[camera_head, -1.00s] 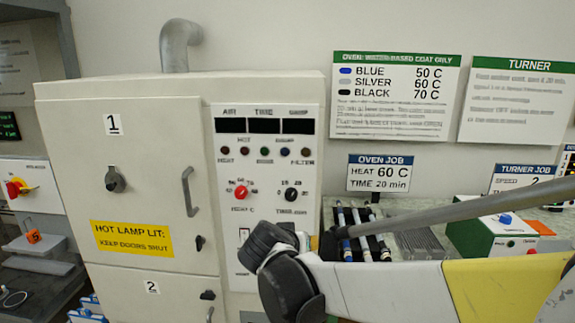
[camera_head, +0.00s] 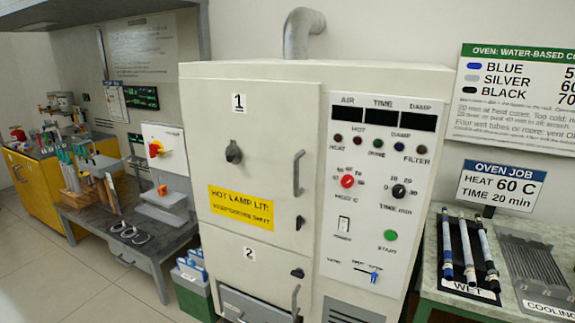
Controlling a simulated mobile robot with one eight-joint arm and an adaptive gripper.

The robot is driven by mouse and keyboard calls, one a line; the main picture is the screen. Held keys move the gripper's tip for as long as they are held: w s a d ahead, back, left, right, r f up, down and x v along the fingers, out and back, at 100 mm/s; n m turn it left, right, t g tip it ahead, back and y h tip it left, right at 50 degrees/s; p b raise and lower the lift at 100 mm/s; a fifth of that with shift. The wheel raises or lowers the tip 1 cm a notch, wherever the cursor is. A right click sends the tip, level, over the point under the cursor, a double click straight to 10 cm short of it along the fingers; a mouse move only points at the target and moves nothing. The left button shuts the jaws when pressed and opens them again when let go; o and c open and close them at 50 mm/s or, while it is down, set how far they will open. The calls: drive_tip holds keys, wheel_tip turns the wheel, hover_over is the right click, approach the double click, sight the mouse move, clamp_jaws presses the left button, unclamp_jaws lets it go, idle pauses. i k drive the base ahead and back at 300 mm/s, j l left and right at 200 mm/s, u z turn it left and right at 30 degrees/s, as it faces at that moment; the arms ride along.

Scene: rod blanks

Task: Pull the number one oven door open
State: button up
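The number one oven door (camera_head: 262,150) is the upper door on the white oven, in the middle of the head view. It looks shut. It has a "1" label, a dark round knob (camera_head: 233,152) at its left, an upright grey handle (camera_head: 298,173) at its right edge and a small dark latch (camera_head: 299,222) below the handle. A yellow sign (camera_head: 240,208) on it reads "HOT LAMP LIT: KEEP DOORS SHUT". The number two door (camera_head: 255,268) is below, with its own latch and handle. My gripper is not in view now.
The oven's control panel (camera_head: 376,180) is right of the doors. A bench at right holds rods on a "WET" rack (camera_head: 468,284) and a cooling rack (camera_head: 538,265). A workbench (camera_head: 125,215) stands at left. Tiled floor (camera_head: 60,275) is open at lower left.

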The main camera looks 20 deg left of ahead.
sight(274, 125)
drive_tip(key=u, duration=1.45)
drive_tip(key=k+j, duration=0.05)
drive_tip(key=j, duration=0.05)
